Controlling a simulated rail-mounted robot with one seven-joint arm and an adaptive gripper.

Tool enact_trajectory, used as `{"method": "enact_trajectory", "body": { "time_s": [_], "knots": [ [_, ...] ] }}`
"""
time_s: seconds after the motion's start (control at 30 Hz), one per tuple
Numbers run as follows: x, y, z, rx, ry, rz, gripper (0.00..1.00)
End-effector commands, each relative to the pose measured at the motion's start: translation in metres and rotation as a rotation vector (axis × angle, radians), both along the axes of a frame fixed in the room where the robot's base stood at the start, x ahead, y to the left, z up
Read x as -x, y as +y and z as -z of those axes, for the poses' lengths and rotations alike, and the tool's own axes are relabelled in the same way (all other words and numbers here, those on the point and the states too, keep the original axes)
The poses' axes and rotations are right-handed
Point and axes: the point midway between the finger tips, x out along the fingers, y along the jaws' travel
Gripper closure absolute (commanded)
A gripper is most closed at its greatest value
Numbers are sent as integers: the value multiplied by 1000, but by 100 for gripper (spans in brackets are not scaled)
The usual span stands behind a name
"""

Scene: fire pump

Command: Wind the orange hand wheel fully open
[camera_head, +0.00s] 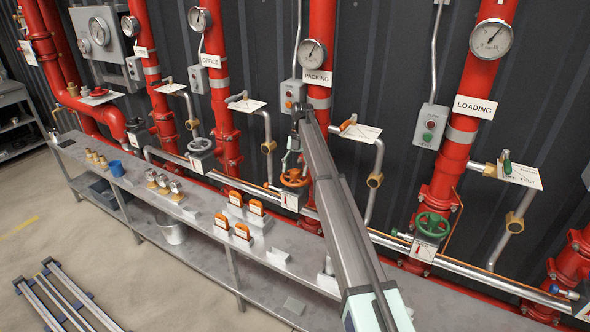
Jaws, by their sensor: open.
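The orange hand wheel (294,178) sits on a valve of the horizontal pipe, below the red pipe labelled PACKING (318,77). A small white plate with a red mark (290,199) is just under the wheel. My arm reaches up from the bottom right, and its far end is above the wheel. My gripper (290,158) points down just over the wheel and is open. It is small and partly hidden by my arm, so I cannot tell whether its fingers touch the rim.
A green hand wheel (433,225) is to the right and a grey one (201,146) to the left. A control box (292,94) and a tagged pipe (379,160) stand close to my arm.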

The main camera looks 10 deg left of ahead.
Motion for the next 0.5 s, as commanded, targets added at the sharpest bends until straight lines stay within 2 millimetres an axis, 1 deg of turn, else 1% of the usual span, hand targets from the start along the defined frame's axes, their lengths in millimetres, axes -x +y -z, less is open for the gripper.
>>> {"method": "enact_trajectory", "body": {
  "time_s": [0.5],
  "knots": [
    [-1, -1, -50, 1, -3, 4, 28]
  ]
}}
